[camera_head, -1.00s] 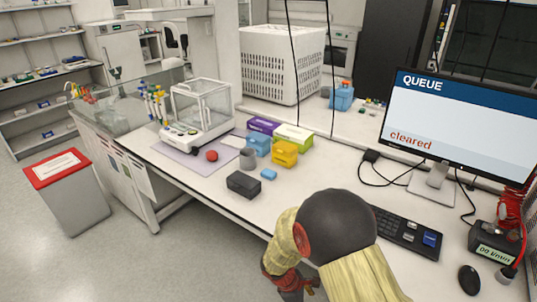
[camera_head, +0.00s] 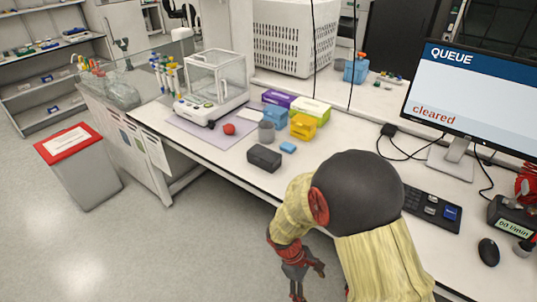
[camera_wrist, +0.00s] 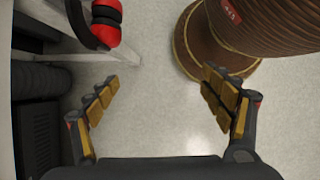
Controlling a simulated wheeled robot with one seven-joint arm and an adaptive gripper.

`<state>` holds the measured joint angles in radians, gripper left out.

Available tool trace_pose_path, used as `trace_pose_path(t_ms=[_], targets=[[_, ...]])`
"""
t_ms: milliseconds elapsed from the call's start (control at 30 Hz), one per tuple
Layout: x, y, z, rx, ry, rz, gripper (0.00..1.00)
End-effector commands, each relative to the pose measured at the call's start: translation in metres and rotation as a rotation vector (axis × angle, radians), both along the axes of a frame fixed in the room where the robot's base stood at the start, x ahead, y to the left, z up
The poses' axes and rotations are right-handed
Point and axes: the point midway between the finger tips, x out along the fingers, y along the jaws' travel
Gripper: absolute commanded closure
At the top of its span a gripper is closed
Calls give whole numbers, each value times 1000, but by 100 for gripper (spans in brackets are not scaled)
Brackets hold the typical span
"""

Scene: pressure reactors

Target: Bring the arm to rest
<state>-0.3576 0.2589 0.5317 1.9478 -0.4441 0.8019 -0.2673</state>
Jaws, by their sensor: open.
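My gripper (camera_head: 308,280) hangs at the end of my folded arm, in front of the bench's front edge, low in the head view. In the wrist view my gripper (camera_wrist: 160,100) has its two padded fingers spread wide apart. Only bare floor shows between them, so it is open and empty. My arm, with a yellow sleeve and a dark round joint, covers part of the bench edge.
The white bench (camera_head: 225,165) carries a balance (camera_head: 212,88), a red ball-like object (camera_head: 229,129), a yellow box (camera_head: 303,127), a black box (camera_head: 264,158) and a monitor (camera_head: 475,100) reading "QUEUE cleared". A red-topped bin (camera_head: 85,175) stands left. Floor in front is free.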

Motion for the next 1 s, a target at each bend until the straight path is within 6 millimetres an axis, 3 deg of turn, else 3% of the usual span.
trace_pose_path(t_ms=[267, 600, 1000], targets=[[-16, 0, 66, 53, -111, -241, 19], [-48, -7, 184, 218, -339, -617, 19], [-90, -26, 296, 456, -652, -862, 19]])
